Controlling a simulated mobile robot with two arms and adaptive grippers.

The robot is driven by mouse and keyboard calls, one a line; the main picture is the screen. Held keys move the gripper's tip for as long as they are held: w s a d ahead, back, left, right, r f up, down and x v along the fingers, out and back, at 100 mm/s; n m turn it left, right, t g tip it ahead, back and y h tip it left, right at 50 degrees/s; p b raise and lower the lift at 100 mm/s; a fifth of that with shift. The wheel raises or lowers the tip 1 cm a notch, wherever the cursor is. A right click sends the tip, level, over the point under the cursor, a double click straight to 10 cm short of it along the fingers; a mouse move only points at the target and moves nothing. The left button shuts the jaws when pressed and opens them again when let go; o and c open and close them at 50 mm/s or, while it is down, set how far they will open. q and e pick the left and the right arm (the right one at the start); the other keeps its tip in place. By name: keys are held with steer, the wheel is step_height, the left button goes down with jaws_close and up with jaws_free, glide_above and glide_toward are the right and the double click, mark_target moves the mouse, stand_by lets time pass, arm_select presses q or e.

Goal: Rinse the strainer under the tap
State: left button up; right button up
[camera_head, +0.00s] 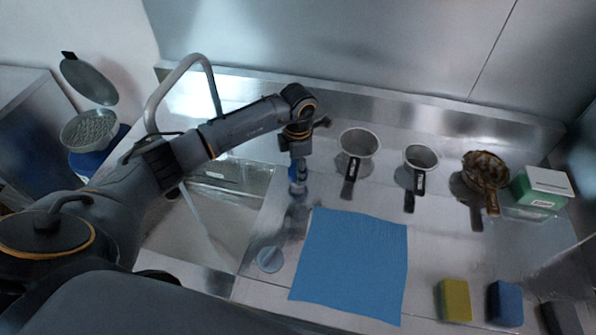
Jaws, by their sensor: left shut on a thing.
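A dark brown, dirty-looking strainer (485,168) lies on the steel counter at the right, its handle toward me. Two clean metal strainers or pans, one larger (359,142) and one smaller (421,157), lie to its left with dark handles. The curved tap (183,70) arches over the sink (215,215) at the left. My left gripper (297,184) points down over the counter right of the sink, shut on a small blue thing (293,171) that is mostly hidden. It is apart from the strainers. My right gripper is not in view.
A blue cloth (352,262) lies flat at the front middle. A round grey disc (270,259) lies by the sink's edge. A yellow sponge (454,300), a blue sponge (505,303) and a green-white box (543,187) are at the right. A lidded basket (89,131) stands far left.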

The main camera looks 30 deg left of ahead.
arm_select(q)
steer(key=shift+n+b, duration=0.55)
steer(key=shift+n, duration=0.55)
steer(key=o, duration=1.1)
steer(key=shift+o, duration=0.2)
step_height(320, 180, up, 12)
